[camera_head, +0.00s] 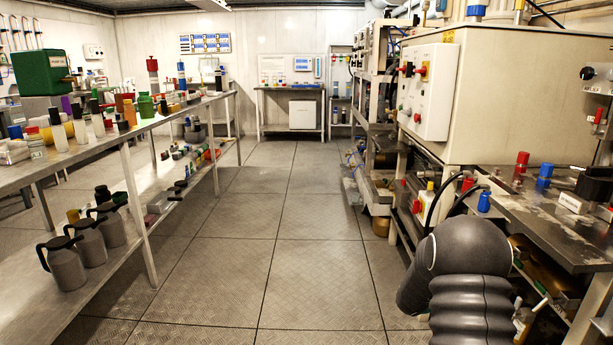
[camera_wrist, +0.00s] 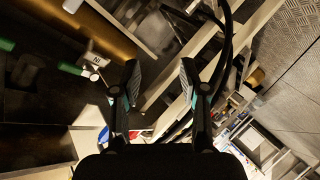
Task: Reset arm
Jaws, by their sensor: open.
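My gripper (camera_wrist: 158,88) shows in the wrist view with its two dark fingers apart and nothing between them. Behind the fingers lie pale frame bars and a dark hose (camera_wrist: 222,60). In the head view my dark grey arm is folded low at the lower right, beside the metal workbench (camera_head: 545,222). The gripper itself is hidden in the head view. I cannot tell how far the fingers are from the frame bars.
A long shelf bench (camera_head: 130,130) with bottles and several jugs (camera_head: 66,262) runs along the left. A cream machine cabinet (camera_head: 520,95) stands on the right. The tiled floor aisle (camera_head: 290,230) between them is clear. A table (camera_head: 262,110) stands at the far wall.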

